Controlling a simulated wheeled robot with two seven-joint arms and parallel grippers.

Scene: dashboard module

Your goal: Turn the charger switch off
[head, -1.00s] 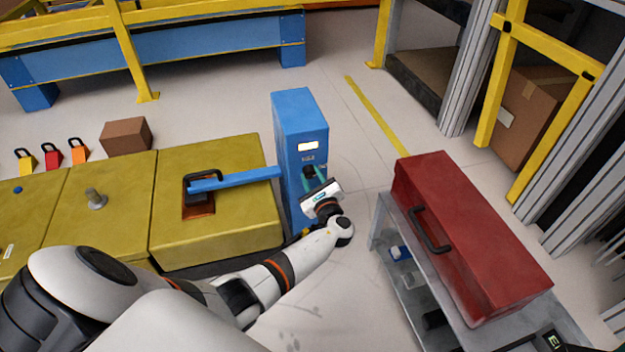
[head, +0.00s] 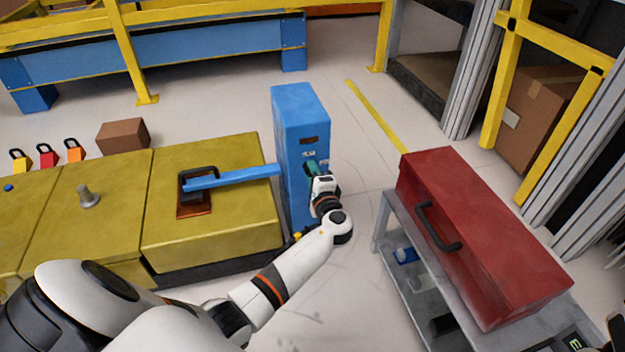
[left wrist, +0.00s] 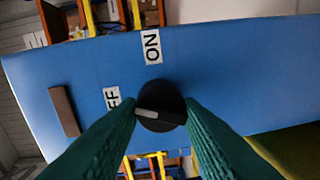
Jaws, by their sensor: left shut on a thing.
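The charger is a tall blue box (head: 299,105) in the middle of the head view. Its black round switch knob (left wrist: 158,88) shows in the left wrist view, with a grey bar across it. The charger's small display (head: 308,140) is dark. My right gripper is not in view.
A blue bar (head: 235,178) runs from the charger to a black handle on the yellow battery case (head: 215,225) at left. A red toolbox (head: 480,235) stands on a grey cart (head: 392,225) at right. Floor is free between charger and cart.

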